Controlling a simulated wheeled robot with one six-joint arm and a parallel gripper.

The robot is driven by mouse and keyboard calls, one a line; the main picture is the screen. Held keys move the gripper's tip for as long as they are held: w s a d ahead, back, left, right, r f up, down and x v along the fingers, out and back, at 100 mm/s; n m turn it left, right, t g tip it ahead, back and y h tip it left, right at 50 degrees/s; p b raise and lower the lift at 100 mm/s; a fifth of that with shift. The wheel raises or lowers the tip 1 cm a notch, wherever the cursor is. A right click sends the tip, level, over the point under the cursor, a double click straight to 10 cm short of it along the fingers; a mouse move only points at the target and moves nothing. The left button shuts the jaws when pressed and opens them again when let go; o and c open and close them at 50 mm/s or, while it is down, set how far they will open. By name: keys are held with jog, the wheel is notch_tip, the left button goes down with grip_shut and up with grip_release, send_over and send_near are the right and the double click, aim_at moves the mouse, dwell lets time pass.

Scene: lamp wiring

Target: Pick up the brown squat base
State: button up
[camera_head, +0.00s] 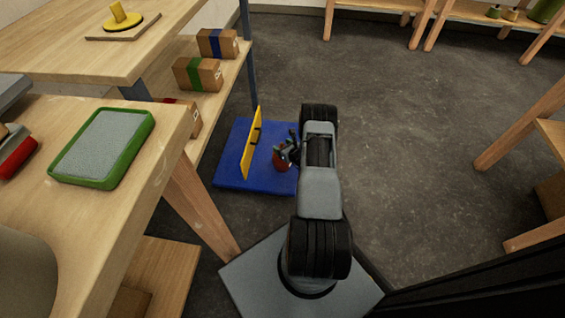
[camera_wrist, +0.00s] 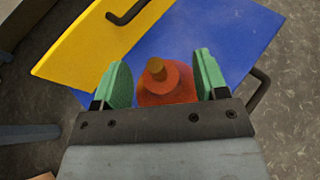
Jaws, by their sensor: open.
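A squat reddish-brown base (camera_wrist: 168,96) with a stepped top and a small brown knob stands on a blue platform (camera_wrist: 222,30). In the wrist view it lies between the two green fingers of my gripper (camera_wrist: 163,72), which are apart with a gap visible on each side. Its lower part is hidden behind the gripper body. In the head view the base (camera_head: 281,161) shows as a small red-brown shape beside my gripper (camera_head: 289,150), partly covered by it. I cannot tell how far down the fingers reach around it.
A yellow panel (camera_wrist: 90,42) with a dark handle stands close at the left of the base. Another dark handle (camera_wrist: 259,88) is at the platform's right edge. Wooden tables with a green-rimmed tray (camera_head: 104,147) stand left.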

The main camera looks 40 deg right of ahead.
jog(key=shift+w+f, duration=0.15)
jog(key=shift+w, duration=0.15)
grip_shut()
dwell(0.5)
dwell(0.3)
